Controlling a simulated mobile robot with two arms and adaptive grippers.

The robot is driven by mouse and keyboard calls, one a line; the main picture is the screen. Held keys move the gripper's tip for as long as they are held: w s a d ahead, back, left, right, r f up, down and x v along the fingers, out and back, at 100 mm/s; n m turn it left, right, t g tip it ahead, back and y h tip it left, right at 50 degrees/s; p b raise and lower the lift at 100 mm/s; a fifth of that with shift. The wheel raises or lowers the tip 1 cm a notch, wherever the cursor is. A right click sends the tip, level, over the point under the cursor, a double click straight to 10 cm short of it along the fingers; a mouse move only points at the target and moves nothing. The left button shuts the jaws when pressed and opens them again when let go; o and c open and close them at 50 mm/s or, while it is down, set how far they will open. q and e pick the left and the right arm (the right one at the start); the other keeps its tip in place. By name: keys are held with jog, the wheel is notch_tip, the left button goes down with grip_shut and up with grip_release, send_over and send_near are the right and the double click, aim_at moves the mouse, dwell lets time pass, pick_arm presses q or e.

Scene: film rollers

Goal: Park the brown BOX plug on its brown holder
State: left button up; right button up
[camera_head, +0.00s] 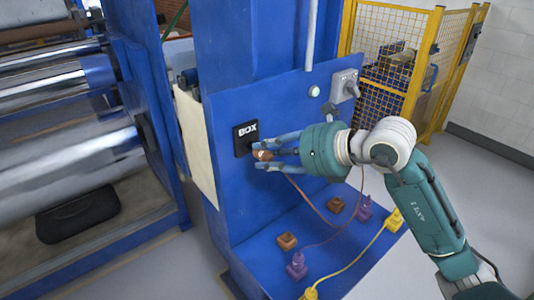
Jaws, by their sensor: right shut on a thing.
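My right gripper (264,155) is shut on the brown plug (263,154), directly in front of the black BOX socket plate (245,138) on the blue panel. The fingers partly hide the plug, and I cannot tell whether it still touches the socket. A thin brown cord (308,200) hangs from it towards the blue ledge. Two brown blocks stand on the ledge below, one nearer (287,242) and one farther back (336,205). I cannot tell for certain which is the brown holder. My left gripper is out of view.
Purple pieces (297,268) and yellow pieces (395,220) with cords share the blue ledge (262,262). Metal rollers (65,155) stand left, and a yellow mesh fence (385,50) stands behind.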

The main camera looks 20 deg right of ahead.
jog(key=shift+s+d, duration=0.3)
jog(key=shift+s, duration=0.35)
jog(key=shift+s+b, duration=0.2)
jog(key=shift+b, duration=0.2)
jog(key=shift+s+d, duration=0.2)
jog(key=shift+s, duration=0.25)
